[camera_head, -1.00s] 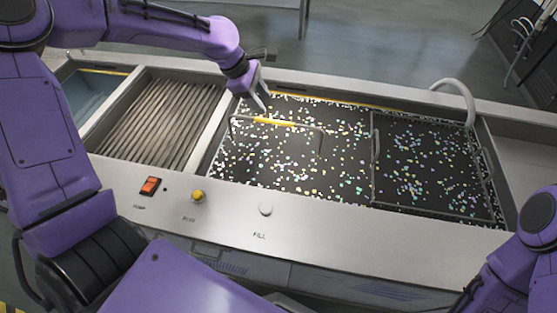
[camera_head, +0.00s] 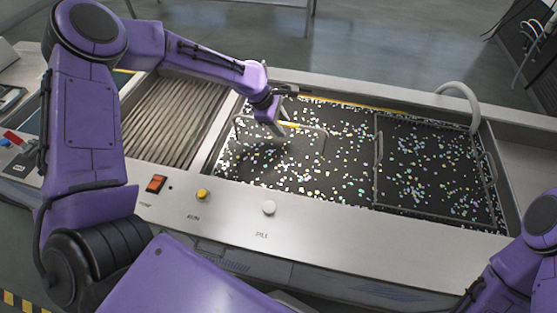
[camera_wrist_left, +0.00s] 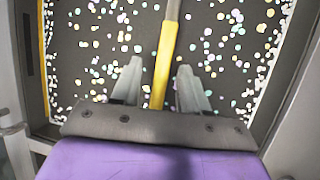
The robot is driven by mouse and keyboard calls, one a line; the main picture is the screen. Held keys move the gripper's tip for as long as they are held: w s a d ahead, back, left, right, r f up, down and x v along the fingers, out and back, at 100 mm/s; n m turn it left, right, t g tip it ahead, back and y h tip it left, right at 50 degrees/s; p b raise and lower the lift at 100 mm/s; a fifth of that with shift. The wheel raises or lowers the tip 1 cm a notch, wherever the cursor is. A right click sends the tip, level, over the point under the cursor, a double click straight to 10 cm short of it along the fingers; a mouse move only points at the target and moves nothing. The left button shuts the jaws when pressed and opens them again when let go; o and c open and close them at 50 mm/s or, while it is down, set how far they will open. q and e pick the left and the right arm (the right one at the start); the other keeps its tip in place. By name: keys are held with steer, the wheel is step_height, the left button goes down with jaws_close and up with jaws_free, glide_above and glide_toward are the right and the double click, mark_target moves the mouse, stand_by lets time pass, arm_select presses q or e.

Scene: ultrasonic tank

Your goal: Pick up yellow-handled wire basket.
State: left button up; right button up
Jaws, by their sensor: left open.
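The wire basket's yellow handle (camera_head: 287,124) stands in the left part of the dark tank, on a thin grey wire frame (camera_head: 322,142). In the left wrist view the yellow handle (camera_wrist_left: 163,70) runs lengthwise between the two fingers. My left gripper (camera_head: 280,131) is open and over the handle in the head view; its fingertips (camera_wrist_left: 160,82) are apart, one on each side of the handle, with gaps on both sides. The rest of the basket is hard to make out against the speckled dark surface. My right gripper is out of view; only part of the right arm shows.
A second wire frame (camera_head: 377,160) without yellow stands in the tank's right part. A curved grey pipe (camera_head: 462,90) rises at the back right. A ribbed section (camera_head: 170,118) lies left of the tank. The front panel (camera_head: 330,222) carries knobs and a red switch (camera_head: 156,184).

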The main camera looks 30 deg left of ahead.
arm_select(q)
steer(key=shift+f+p, duration=0.25)
steer(key=shift+p, duration=0.1)
stand_by(0.4)
steer(key=shift+r, duration=0.1)
jaws_close()
